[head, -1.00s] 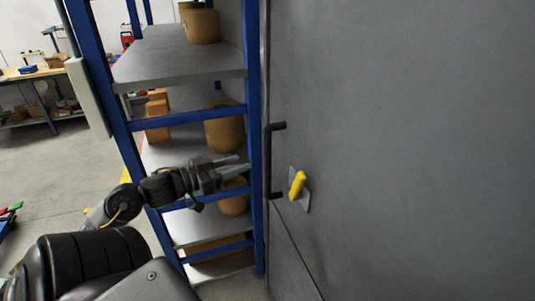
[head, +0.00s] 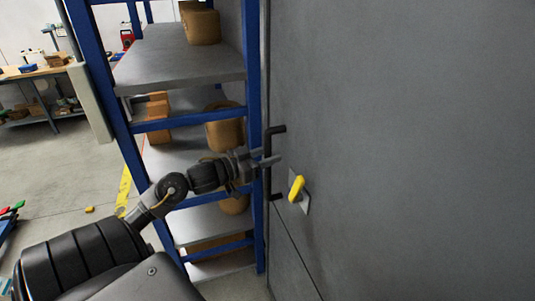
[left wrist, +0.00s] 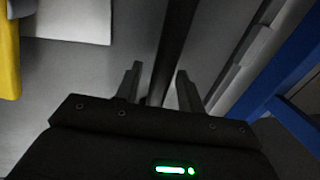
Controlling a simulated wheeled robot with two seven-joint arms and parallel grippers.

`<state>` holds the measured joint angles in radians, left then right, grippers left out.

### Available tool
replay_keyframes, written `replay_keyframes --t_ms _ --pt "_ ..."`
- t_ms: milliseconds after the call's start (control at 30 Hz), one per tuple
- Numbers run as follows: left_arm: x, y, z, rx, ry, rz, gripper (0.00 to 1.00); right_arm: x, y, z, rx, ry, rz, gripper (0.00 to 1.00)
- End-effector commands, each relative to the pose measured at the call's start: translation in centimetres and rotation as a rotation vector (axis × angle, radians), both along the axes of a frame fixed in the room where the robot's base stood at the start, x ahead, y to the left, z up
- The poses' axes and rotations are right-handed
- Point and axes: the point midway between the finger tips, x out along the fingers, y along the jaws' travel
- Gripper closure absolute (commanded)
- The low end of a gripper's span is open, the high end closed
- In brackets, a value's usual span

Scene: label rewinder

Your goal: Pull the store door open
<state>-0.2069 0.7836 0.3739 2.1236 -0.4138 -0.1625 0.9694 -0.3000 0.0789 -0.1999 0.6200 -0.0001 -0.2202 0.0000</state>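The store door (head: 400,150) is a large grey panel filling the right of the head view. Its dark bar handle (head: 268,165) stands upright near the door's left edge. My left gripper (head: 272,157) is at the handle, fingers pointing right toward the door. In the left wrist view the open fingers (left wrist: 158,85) stand on either side of the dark handle bar (left wrist: 175,45), with gaps visible beside it. A yellow lever (head: 297,188) on a pale plate sits right of the handle; it also shows at the left wrist view's upper left (left wrist: 9,50). My right gripper is not in view.
A blue-framed shelf rack (head: 135,130) with brown rolls (head: 201,27) and boxes stands just left of the door, close behind my left arm. A workbench (head: 40,72) is at the far left. Open floor (head: 60,170) lies between.

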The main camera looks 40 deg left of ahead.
Motion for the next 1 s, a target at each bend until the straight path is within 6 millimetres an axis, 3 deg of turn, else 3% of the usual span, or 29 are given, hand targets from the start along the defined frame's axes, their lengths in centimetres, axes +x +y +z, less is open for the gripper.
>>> replay_keyframes --t_ms 300,600,867,1000 --pt "0.2 -0.1 -0.1 -0.001 0.001 0.000 0.61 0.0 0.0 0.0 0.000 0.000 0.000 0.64" --pt "0.2 -0.1 -0.1 -0.001 0.001 0.000 0.99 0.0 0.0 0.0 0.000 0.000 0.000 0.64" --pt "0.2 -0.2 0.0 -0.001 0.000 -0.001 1.00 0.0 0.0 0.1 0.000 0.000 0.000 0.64" --pt "0.6 -1.4 0.1 -0.003 -0.001 -0.012 1.00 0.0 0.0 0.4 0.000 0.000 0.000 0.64"
